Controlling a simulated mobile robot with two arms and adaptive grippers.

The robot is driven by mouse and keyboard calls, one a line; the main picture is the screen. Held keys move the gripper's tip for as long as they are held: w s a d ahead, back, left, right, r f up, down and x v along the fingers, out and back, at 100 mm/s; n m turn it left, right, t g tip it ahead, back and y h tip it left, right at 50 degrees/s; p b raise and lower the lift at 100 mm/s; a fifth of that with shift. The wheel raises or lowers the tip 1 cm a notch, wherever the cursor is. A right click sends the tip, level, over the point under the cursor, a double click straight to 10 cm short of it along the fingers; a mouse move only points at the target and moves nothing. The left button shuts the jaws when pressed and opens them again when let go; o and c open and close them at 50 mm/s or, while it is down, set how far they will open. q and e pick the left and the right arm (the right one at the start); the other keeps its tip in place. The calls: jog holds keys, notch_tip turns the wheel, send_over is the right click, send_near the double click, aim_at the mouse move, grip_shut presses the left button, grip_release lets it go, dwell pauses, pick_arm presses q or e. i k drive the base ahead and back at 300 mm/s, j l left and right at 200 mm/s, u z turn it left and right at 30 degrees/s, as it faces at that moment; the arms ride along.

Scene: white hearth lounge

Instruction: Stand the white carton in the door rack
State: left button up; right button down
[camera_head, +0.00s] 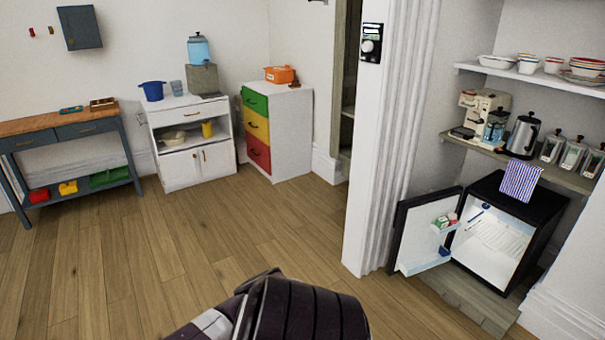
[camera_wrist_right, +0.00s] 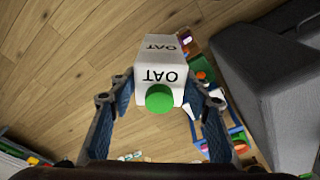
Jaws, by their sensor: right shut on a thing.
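The white carton (camera_wrist_right: 160,55) has a green cap and the letters OAT; it shows in the right wrist view. My right gripper (camera_wrist_right: 157,84) is shut on it, one blue-padded finger on each side. The cap end points towards the camera, and floorboards show beyond. The small black fridge (camera_head: 548,215) stands open at the right in the head view. Its door (camera_head: 413,238) is swung out to the left. The door rack (camera_head: 447,228) on the inner face holds small green, white and red items. The carton and both grippers are outside the head view.
A striped cloth (camera_head: 521,180) hangs over the fridge top. A white wall post (camera_head: 372,190) stands just left of the door. Wooden floor (camera_head: 130,270) in front is clear. A grey piece of furniture (camera_wrist_right: 270,80) and coloured items show in the wrist view.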

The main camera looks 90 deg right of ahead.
aim_at(412, 267)
jog(key=l+z, duration=0.2)
jog(key=z, duration=0.25)
jog(key=l+z, duration=0.2)
jog(key=z, duration=0.25)
jog(key=l+z, duration=0.25)
jog(key=z, duration=0.25)
jog(key=l+z, duration=0.2)
jog(key=z, duration=0.25)
jog(key=i+l+z, duration=0.4)
jog(key=l, duration=0.15)
jog(key=i+l+z, duration=0.75)
jog(key=l, duration=0.15)
